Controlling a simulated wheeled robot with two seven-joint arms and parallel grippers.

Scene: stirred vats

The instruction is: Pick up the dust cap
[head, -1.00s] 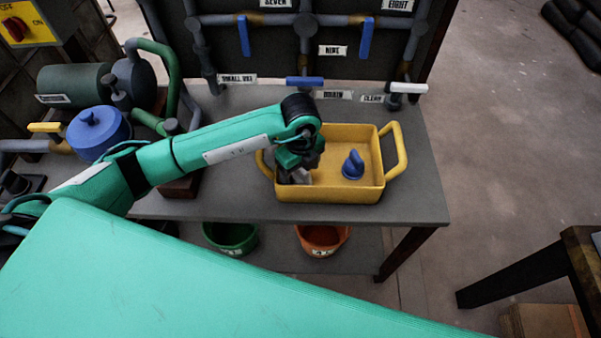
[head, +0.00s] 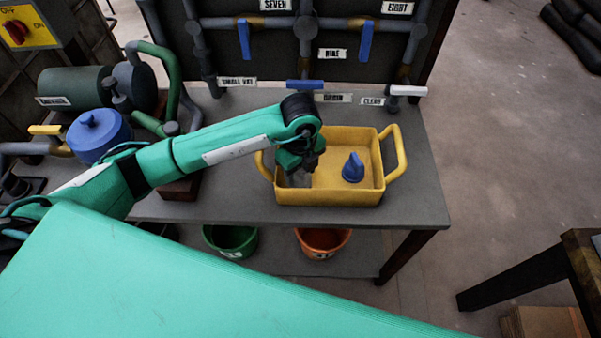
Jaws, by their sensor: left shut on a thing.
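A yellow tray (head: 330,197) with two handles stands on the grey bench. My left gripper (head: 299,176) reaches down into the left part of the tray, its jaws small and dark. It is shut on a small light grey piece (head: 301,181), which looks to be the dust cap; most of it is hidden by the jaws. I cannot tell whether it touches the tray floor. A blue piece with an upright grip (head: 353,168) lies in the tray to the right, apart from the gripper. My right gripper is not in view.
Pipes with blue levers (head: 365,40) and a white-handled valve (head: 407,91) stand behind the tray. A blue lidded pot (head: 98,135) and a green tank (head: 93,88) are at the left. Green (head: 230,240) and orange (head: 322,242) buckets sit below. The bench right of the tray is clear.

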